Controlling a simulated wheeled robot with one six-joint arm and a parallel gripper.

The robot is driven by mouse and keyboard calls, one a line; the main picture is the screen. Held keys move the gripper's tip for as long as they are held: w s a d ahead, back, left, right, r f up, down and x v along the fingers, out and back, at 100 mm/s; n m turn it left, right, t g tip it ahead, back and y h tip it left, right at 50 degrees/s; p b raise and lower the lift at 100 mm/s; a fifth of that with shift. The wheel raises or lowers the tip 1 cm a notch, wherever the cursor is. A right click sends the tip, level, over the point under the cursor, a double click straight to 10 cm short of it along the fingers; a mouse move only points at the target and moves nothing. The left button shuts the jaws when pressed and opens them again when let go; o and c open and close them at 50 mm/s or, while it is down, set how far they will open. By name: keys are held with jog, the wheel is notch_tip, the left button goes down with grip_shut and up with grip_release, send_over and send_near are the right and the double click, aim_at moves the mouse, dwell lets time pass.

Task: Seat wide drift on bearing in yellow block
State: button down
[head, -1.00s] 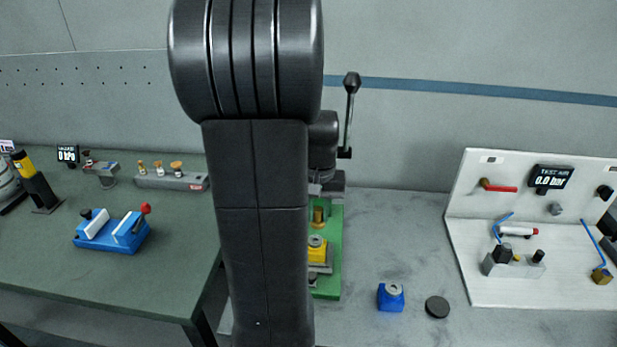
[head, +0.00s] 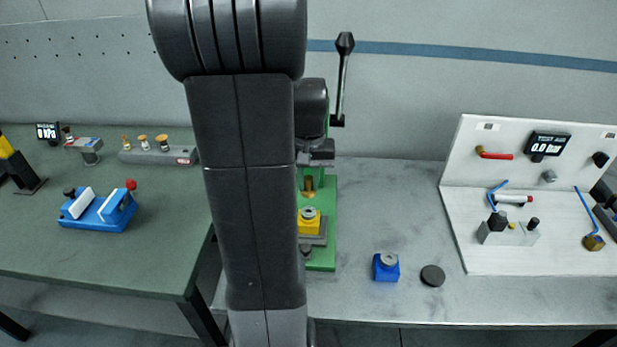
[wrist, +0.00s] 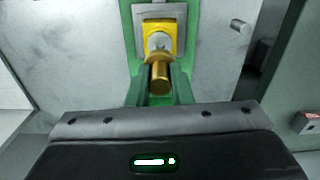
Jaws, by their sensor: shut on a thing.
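The yellow block (head: 309,225) sits on a grey plate on the green press base (head: 322,258); it also shows in the wrist view (wrist: 178,30). A grey ring-shaped bearing (head: 309,213) lies on its top, also seen in the wrist view (wrist: 158,42). My gripper (wrist: 161,90) is shut on a brass cylinder, the wide drift (wrist: 160,76). In the head view the brass drift (head: 308,184) appears behind and above the yellow block, apart from the bearing. My arm hides most of the gripper there. The wrist view does not make their height gap clear.
The press lever (head: 343,80) rises behind. A blue block (head: 386,270) with a ring and a dark disc (head: 432,276) lie right of the press. A white test panel (head: 500,255) stands further right. A blue fixture (head: 98,210) and grey rack (head: 158,156) are on the left table.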

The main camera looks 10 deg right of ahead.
aim_at(309, 189)
jog(key=shift+f+b, duration=1.2)
jog(key=shift+f, duration=0.75)
jog(key=shift+f+b, duration=0.7)
jog(key=shift+f, duration=0.6)
jog(key=c, duration=1.2)
grip_release()
jog(key=shift+r, duration=0.2)
notch_tip(309, 189, up, 14)
jog(key=shift+f, duration=0.2)
jog(key=shift+f, duration=0.1)
notch_tip(309, 189, down, 14)
jog(key=shift+r, duration=0.1)
jog(key=shift+r+p, duration=0.3)
jog(key=shift+r, duration=0.1)
